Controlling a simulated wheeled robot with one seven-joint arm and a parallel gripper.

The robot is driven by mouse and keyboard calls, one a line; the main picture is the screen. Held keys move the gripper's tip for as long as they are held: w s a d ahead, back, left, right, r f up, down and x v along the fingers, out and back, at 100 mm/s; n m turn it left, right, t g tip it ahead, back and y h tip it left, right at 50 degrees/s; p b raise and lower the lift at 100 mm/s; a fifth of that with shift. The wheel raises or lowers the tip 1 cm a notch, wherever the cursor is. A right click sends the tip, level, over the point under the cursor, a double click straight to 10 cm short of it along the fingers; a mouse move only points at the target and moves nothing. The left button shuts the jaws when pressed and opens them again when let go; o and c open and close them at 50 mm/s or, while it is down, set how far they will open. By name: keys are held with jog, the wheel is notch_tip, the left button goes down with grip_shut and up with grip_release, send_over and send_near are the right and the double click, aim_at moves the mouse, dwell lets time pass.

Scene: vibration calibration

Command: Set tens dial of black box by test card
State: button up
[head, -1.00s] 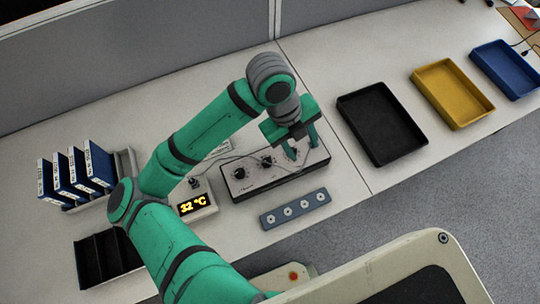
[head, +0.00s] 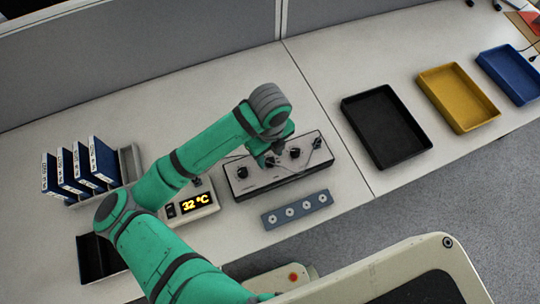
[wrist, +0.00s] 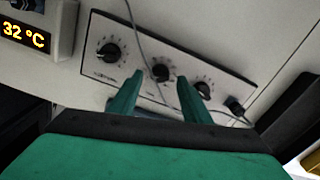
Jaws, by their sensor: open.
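The black box (head: 255,188) sits on the bench with a pale top panel (wrist: 120,75). Three black dials show on it in the wrist view: a left dial (wrist: 109,52), a middle dial (wrist: 160,72) and a right dial (wrist: 203,89). My gripper (wrist: 160,77) is open, with its two green fingertips on either side of the middle dial; I cannot tell whether they touch it. In the head view my gripper (head: 267,160) is over the box and partly hides the middle dial. The dial settings are too small to read. I cannot make out a test card.
A display (head: 198,204) reading 32 °C stands left of the box. A grey-blue strip with several round sockets (head: 297,211) lies in front. Black (head: 428,147), yellow (head: 494,112) and blue (head: 533,94) trays are on the right. A cable crosses the panel.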

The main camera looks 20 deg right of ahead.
jog(key=shift+f, duration=0.85)
jog(key=c, duration=1)
jog(key=shift+c, duration=0.2)
